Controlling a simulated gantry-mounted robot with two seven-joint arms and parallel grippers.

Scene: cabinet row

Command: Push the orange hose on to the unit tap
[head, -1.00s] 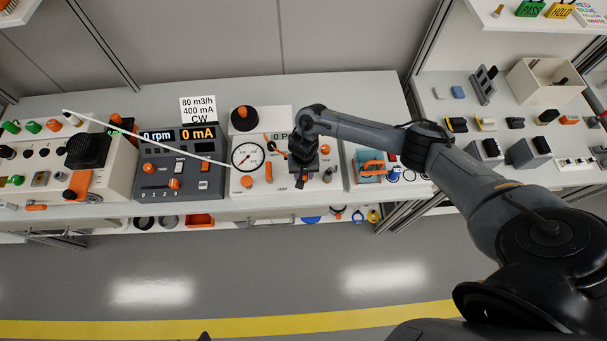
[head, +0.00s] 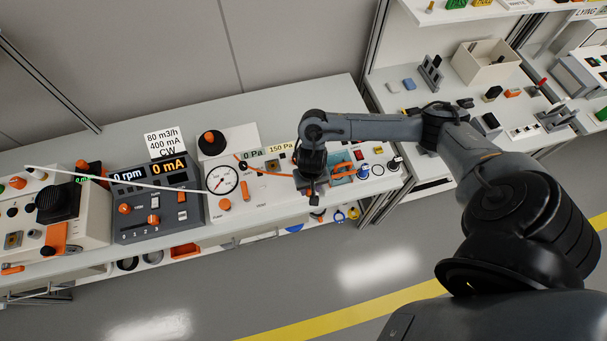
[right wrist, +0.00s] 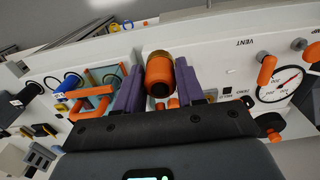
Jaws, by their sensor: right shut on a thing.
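My right gripper (head: 313,190) is at the right end of the white gauge unit (head: 245,205), beside the teal tray. In the right wrist view its purple fingers (right wrist: 158,88) are shut on the orange hose's end (right wrist: 159,72), a short orange cylinder with a brownish band. The orange hose (head: 270,171) runs in the head view from near a black fitting on the gauge unit to my gripper. I cannot tell for sure which fitting is the unit tap; my wrist hides part of that area. My left gripper is not in view.
The round gauge (head: 222,180) and orange knobs stand left of my gripper. The teal tray (head: 342,171) with an orange item is close on the right. A dark control unit (head: 155,200) stands further left. A thin white rod crosses above it.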

